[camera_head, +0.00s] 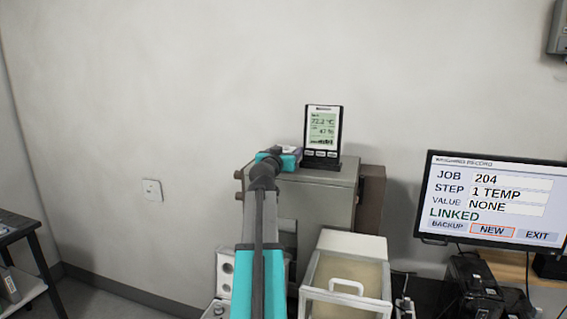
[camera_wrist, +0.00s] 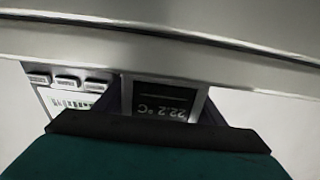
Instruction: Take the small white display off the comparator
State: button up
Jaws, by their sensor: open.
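The small white display (camera_wrist: 163,98), a pale frame with a dark screen reading 22.2 °C, appears upside down in the wrist view. It sits between the dark fingers of my gripper (camera_wrist: 165,88), which is open; I cannot tell whether they touch it. In the head view my gripper (camera_head: 287,155) is at the top of the grey comparator (camera_head: 318,203), and it mostly hides the small display there. A taller black-framed meter (camera_head: 322,133) stands on the comparator just right of my gripper, and its buttons show at left in the wrist view (camera_wrist: 67,83).
A monitor (camera_head: 495,200) stands at the right, showing job 204 and step 1 TEMP. A white-framed glass case (camera_head: 350,243) stands in front of the comparator. A dark side table (camera_head: 20,232) is at far left. The wall above is mostly clear.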

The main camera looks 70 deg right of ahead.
jog(key=c, duration=0.8)
jog(key=shift+r, duration=0.25)
notch_tip(320, 180, up, 28)
jog(key=b, duration=0.8)
jog(key=shift+f, duration=0.2)
